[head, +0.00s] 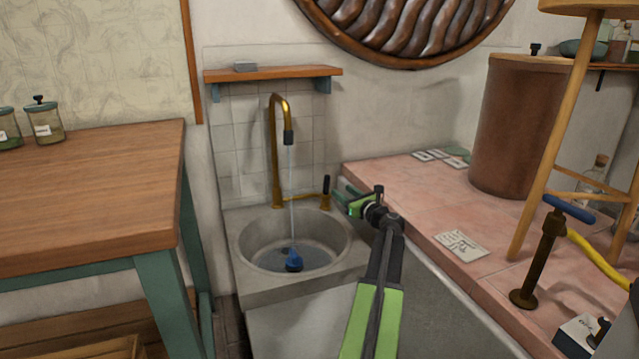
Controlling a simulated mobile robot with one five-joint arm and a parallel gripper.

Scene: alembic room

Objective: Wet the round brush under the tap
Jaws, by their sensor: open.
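The brass tap (274,150) rises behind the round grey stone basin (250,238). A thin stream of water (292,195) falls from its dark spout. The tap's side valve with a dark upright lever (326,187) stands at the back right of the basin. My green gripper (346,199) is open and looks empty, just right of this lever. I cannot tell whether they touch.
A wooden table (90,190) stands on the left. A small shelf (272,74) hangs above the tap. On the right, a pink tiled counter (420,200) holds a brown barrel (510,125), a wooden stool (550,145), cards and a brass stand with a blue handle (545,250).

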